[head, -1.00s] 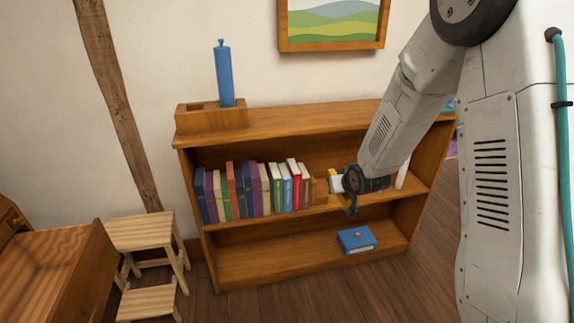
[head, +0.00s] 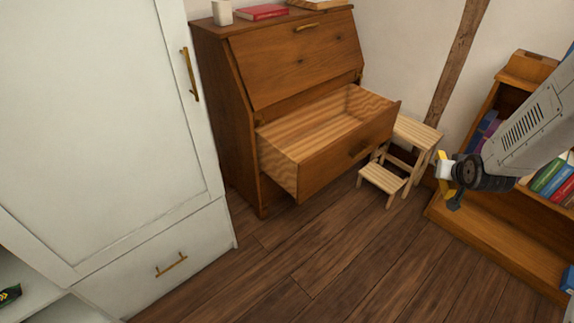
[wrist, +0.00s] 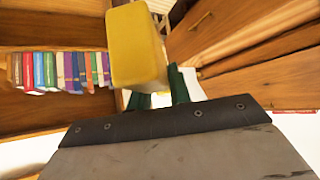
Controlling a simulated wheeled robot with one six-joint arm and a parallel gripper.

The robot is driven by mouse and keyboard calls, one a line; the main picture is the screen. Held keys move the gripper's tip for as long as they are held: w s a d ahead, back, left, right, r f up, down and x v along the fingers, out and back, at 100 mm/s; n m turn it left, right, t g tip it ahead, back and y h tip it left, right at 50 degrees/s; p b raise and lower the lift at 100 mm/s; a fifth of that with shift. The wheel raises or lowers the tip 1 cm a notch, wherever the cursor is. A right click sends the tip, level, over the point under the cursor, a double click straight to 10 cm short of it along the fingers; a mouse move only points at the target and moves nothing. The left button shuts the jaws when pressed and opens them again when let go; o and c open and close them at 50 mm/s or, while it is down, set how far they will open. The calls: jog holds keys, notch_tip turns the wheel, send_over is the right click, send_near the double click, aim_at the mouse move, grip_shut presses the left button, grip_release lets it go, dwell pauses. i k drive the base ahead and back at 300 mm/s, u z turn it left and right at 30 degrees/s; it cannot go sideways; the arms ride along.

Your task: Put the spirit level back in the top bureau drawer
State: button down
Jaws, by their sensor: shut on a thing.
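The yellow spirit level (wrist: 138,45) shows large in the wrist view. My gripper (wrist: 158,97) is shut on it. In the head view my gripper (head: 446,182) is at the right, in front of the bookcase, with a small part of the spirit level (head: 443,162) showing. The wooden bureau (head: 290,60) stands left of my gripper against the wall. Its drawer (head: 345,155), just below the sloping front, is pulled out and its visible inside is empty. My gripper is to the right of the drawer and apart from it.
A pale step stool (head: 415,133) stands between the bureau and the bookcase (head: 500,235). A white wardrobe (head: 110,130) is at the left. A white cup (head: 222,12) and a red book (head: 263,12) lie on top of the bureau. The floor (head: 310,250) before the drawer is clear.

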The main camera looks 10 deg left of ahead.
aim_at(315, 148)
jog(key=u, duration=0.1)
jog(key=k, duration=0.35)
jog(key=u, duration=1.05)
jog(key=i, duration=1.45)
jog(key=z, duration=0.7)
jog(key=i, duration=1)
jog(key=z, duration=0.45)
